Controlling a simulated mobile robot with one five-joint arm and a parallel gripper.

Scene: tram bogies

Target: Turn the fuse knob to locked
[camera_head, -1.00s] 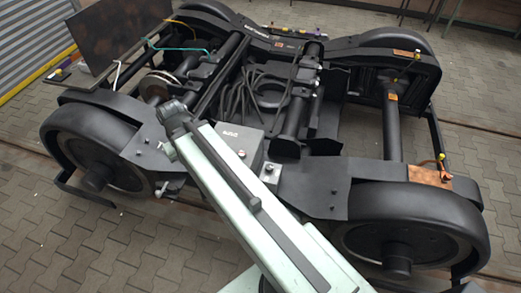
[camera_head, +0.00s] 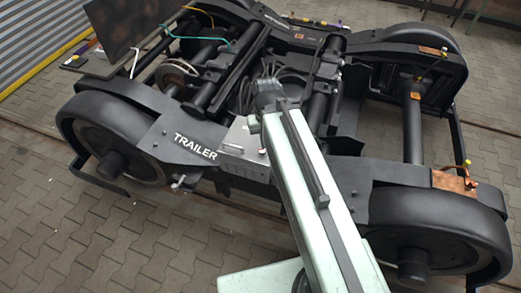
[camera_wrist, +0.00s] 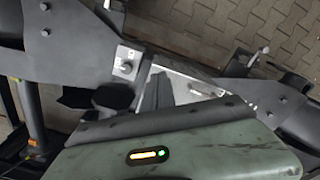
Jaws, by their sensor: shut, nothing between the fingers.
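A small round knob (camera_wrist: 126,67), which I take for the fuse knob, sits on a light grey plate (camera_wrist: 130,54) on the bogie frame in the wrist view. I cannot read any marks by it. In the head view my arm covers it. My gripper (camera_wrist: 158,73) shows as dark, narrow fingers right of the knob plate in the wrist view. It looks shut and empty, apart from the knob.
A grey box (camera_head: 240,135) with a pale bar on it lies beside my arm; the wrist view shows it too (camera_wrist: 185,85). A black round cylinder end (camera_wrist: 112,97) is close to the knob. A small lever (camera_head: 178,183) juts from the frame below the TRAILER lettering.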

